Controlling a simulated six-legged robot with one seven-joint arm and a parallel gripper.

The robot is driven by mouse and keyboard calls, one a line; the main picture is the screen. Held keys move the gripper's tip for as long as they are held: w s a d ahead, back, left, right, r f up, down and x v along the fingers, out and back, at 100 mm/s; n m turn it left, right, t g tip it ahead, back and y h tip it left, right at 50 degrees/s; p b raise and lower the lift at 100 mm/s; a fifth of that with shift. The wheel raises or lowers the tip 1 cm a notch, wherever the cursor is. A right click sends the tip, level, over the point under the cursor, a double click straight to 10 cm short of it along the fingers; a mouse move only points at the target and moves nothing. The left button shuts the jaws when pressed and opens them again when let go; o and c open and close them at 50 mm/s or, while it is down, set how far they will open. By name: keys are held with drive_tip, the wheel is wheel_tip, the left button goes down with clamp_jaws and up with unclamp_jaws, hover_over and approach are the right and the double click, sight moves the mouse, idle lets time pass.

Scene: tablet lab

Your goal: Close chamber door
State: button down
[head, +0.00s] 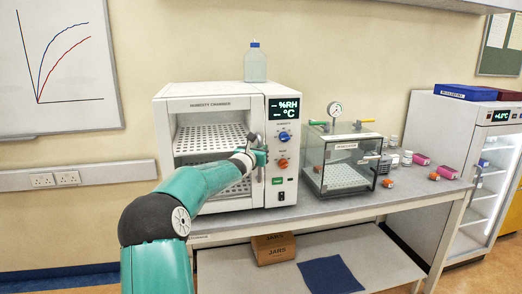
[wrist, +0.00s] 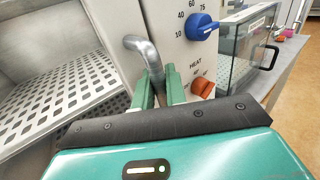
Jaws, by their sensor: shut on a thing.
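The white humidity chamber (head: 213,100) stands on the bench, with perforated shelves (head: 210,138) showing through its front. A light door frame (head: 257,112) shows along the front's right side. I cannot tell from the head view whether the door sits flush. The grey bent-bar door handle (wrist: 143,46) shows in the wrist view beside the control panel. My gripper (wrist: 160,82) is shut on the handle, its green fingers on either side of the lower bar, which they partly hide. In the head view, my gripper (head: 258,157) is at the front's right side.
The control panel (head: 283,150) with blue and orange knobs is just right of the handle. A clear box (head: 342,160) with a gauge stands farther right, near small jars and pink boxes (head: 447,172). A bottle (head: 255,65) stands on the chamber. A fridge (head: 490,150) is at the right.

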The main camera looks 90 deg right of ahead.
drive_tip(key=c, duration=1.5)
unclamp_jaws()
drive_tip(key=shift+d, duration=0.15)
drive_tip(key=shift+w, duration=0.1)
drive_tip(key=shift+f, duration=0.1)
drive_tip(key=v, duration=1.4)
